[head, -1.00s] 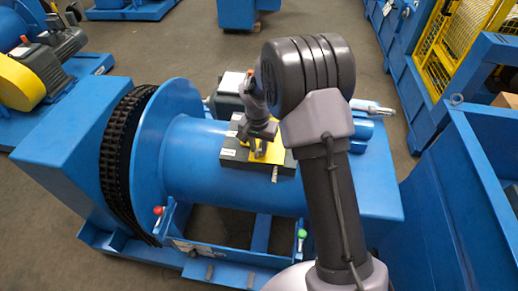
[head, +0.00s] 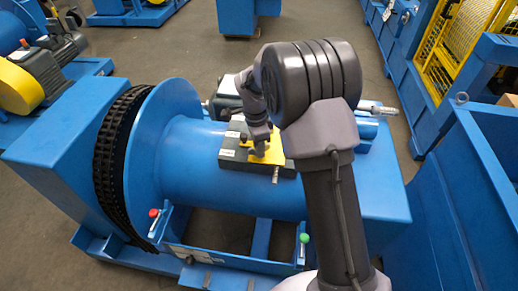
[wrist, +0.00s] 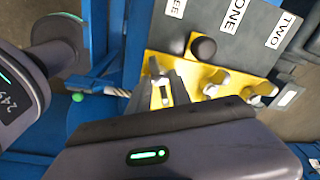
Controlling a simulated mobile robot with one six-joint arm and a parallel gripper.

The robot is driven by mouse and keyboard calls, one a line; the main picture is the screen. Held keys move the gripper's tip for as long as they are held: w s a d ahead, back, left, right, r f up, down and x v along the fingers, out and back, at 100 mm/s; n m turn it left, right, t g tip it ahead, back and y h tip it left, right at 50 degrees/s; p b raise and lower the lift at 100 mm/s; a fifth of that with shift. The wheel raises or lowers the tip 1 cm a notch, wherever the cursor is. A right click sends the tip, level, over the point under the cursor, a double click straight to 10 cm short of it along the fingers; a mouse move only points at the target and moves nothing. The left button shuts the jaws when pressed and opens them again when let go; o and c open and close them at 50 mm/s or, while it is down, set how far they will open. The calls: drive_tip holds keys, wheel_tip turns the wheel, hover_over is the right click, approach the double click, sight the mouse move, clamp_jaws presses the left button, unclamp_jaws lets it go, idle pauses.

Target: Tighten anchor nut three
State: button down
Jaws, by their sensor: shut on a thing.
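A dark box with a yellow plate (head: 270,153) sits on the blue drum in the head view. In the wrist view the yellow plate (wrist: 222,108) carries metal nuts, including a middle one (wrist: 214,83) and a right one (wrist: 256,94). Labels read ONE (wrist: 235,15) and TWO (wrist: 284,30); a third, cut off, ends in "EE" (wrist: 176,6). My gripper (wrist: 162,88) is down at the plate's left end, on the "EE" side, shut on what seems to be anchor nut three, mostly hidden by the fingers. In the head view my gripper (head: 259,150) meets the plate.
A black knob (wrist: 203,47) stands on the box close to the fingers. The blue drum (head: 200,165) has a flange and black chain (head: 110,160) at left. Red (head: 153,213) and green (head: 304,238) knobs stand in front. A blue bin wall (head: 460,190) is at right.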

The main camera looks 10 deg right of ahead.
sight(255, 148)
drive_tip(key=m+b, duration=0.1)
drive_tip(key=m, duration=0.3)
drive_tip(key=shift+r, duration=0.1)
drive_tip(key=shift+m, duration=0.4)
idle(0.3)
idle(0.9)
drive_tip(key=c, duration=1.5)
unclamp_jaws()
drive_tip(key=r+p, duration=0.2)
drive_tip(key=r, duration=0.3)
drive_tip(key=a+r+p, duration=0.1)
drive_tip(key=r+p, duration=0.1)
drive_tip(key=r, duration=0.4)
drive_tip(key=r+p, duration=0.2)
drive_tip(key=r, duration=0.4)
drive_tip(key=shift+s+a+r+p, duration=0.15)
drive_tip(key=shift+s+p, duration=0.1)
drive_tip(key=shift+p, duration=0.05)
